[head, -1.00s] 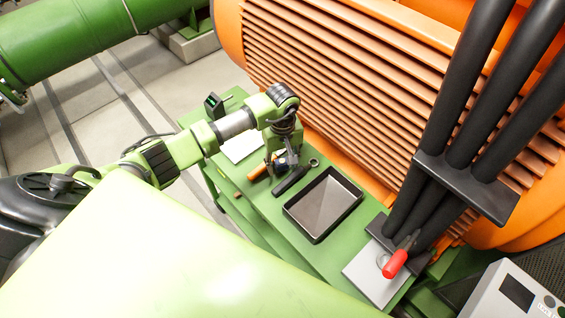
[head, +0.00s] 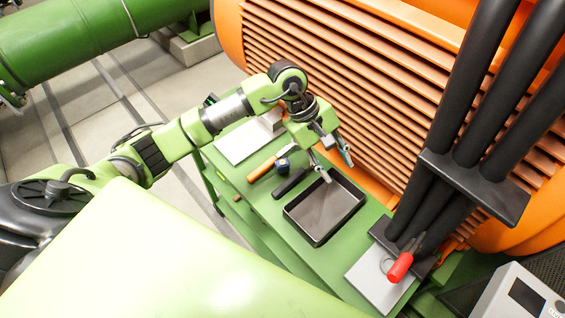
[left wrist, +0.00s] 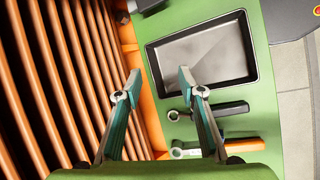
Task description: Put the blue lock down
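The blue lock (head: 283,165) is small and dark blue. It lies on the green bench beside an orange-handled tool (head: 262,168), apart from my gripper. My left gripper (head: 337,168) is open and empty, to the right of the lock and above the back of the black tray. In the left wrist view its two fingers (left wrist: 158,85) are spread wide with nothing between them. My right gripper is not in view.
The bench holds an empty black tray (head: 318,238), a black-handled tool (head: 290,182) and a white sheet (head: 243,143). A red-handled item (head: 400,267) is on a grey plate (head: 372,285). The orange ribbed housing (head: 330,75) rises close behind the bench.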

